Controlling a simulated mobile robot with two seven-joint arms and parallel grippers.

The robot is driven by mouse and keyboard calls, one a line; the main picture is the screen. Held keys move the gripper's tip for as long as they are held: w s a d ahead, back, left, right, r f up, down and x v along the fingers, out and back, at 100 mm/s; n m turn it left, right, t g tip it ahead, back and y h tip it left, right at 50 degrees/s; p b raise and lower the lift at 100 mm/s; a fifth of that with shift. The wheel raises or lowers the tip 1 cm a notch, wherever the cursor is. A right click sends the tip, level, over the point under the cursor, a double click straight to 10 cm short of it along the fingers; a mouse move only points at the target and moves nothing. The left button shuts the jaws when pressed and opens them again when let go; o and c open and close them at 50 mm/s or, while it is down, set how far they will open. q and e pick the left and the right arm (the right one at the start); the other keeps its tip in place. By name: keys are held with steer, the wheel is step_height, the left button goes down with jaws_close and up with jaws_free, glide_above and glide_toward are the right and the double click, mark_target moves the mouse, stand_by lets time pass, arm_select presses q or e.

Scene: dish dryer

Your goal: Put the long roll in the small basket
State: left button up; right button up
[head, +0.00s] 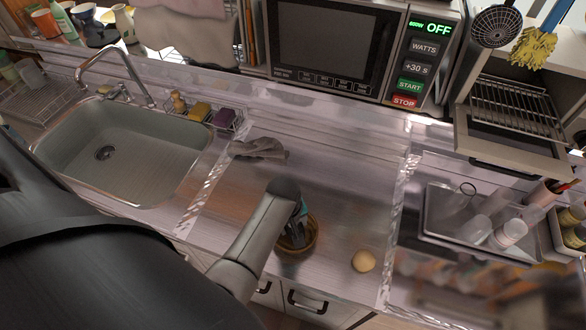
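A small brown woven basket (310,246) stands on the counter near its front edge. My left gripper (297,234) points down over the basket, and its fingertips are at or inside the basket opening. My own wrist and forearm cover part of this, so I cannot tell whether the fingers are open or shut. No long roll can be made out; the basket's inside is mostly hidden. A round pale roll (363,260) lies on the counter to the right of the basket.
A microwave (345,45) stands at the back. A dark tray (440,215) with bottles and a toaster oven (510,125) are at the right. The counter's middle is clear.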

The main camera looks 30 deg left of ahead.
arm_select(q)
steer(key=o, duration=1.4)
steer(key=shift+o, duration=0.2)
steer(key=shift+r+p, duration=0.5)
steer(key=shift+p, duration=0.1)
step_height(320, 180, up, 4)
steer(key=p, duration=0.4)
steer(key=shift+f, duration=0.1)
steer(key=shift+r, duration=1.1)
